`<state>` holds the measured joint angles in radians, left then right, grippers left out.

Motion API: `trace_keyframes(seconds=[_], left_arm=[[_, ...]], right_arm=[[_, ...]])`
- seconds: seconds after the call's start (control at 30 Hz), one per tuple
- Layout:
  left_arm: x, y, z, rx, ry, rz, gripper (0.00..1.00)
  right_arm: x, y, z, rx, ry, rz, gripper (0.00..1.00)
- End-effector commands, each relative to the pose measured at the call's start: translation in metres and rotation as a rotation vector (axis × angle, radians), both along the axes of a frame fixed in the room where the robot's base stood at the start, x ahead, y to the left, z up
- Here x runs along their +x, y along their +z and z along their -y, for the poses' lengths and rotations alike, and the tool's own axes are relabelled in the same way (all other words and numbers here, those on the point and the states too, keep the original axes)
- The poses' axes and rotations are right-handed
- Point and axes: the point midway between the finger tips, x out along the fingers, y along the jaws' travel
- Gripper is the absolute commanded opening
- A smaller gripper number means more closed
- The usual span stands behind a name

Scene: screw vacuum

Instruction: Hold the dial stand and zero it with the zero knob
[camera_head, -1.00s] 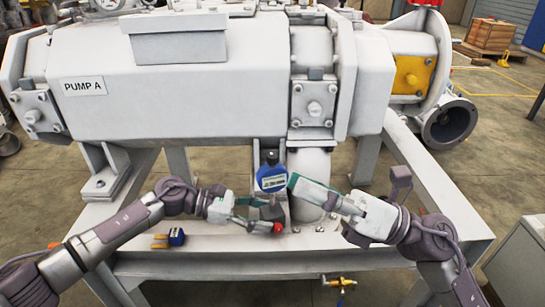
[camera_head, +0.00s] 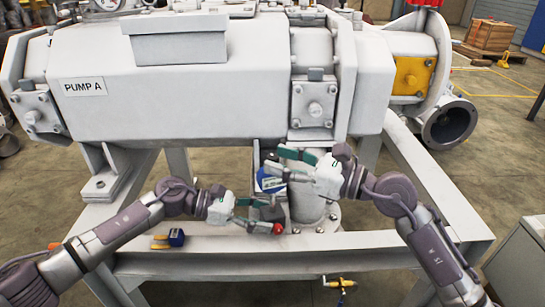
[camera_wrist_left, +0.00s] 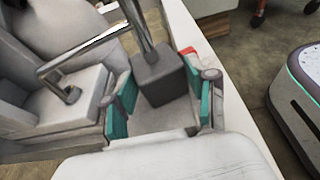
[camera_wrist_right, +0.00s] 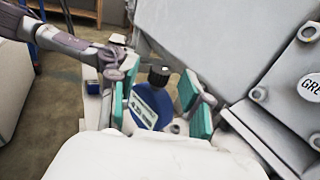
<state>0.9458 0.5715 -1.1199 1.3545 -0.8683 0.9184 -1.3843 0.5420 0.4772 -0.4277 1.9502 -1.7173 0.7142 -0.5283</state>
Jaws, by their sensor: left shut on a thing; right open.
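The dial stand's dark grey block base (camera_wrist_left: 158,80) shows in the left wrist view, with a metal post rising from it. My left gripper (camera_head: 262,216) is shut on this base from the left. The blue dial (camera_head: 269,181) sits above it, its face partly covered by my right gripper in the head view. In the right wrist view the dial (camera_wrist_right: 150,104) shows its display and a black knob (camera_wrist_right: 159,75) on top. My right gripper (camera_wrist_right: 160,106) is open, one finger on each side of the dial and knob, without visible contact.
The large white pump (camera_head: 210,100) stands behind and above. A vertical pipe (camera_head: 307,200) stands right beside the dial stand. A small blue device with yellow prongs (camera_head: 170,239) lies on the white frame (camera_head: 225,258) at the left. A yellow valve (camera_head: 340,282) hangs below the front edge.

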Motion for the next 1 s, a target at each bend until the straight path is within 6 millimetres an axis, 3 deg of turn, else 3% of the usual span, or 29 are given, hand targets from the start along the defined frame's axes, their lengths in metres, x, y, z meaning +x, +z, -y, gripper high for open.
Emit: trace_keyframes(seconds=[0.2,0.5,0.57,0.8,1.0], left_arm=[[0.0,-0.001,0.0,0.001,0.001,0.001,0.37],[0.0,-0.001,0.0,0.001,0.0,0.001,0.37],[0.0,-0.001,0.0,0.001,0.0,0.001,0.37],[0.0,-0.001,0.0,0.001,0.0,0.001,0.37],[0.0,-0.001,0.0,0.001,0.0,0.001,0.37]], right_arm=[[0.01,0.0,-0.018,0.0,0.0,0.0,0.49],[0.011,0.0,-0.02,-0.001,0.0,0.0,0.49],[0.011,0.0,-0.02,-0.001,0.0,0.0,0.42],[0.01,0.0,-0.02,0.0,0.0,-0.001,0.03],[0.01,-0.001,-0.02,-0.001,-0.005,-0.002,0.0]])
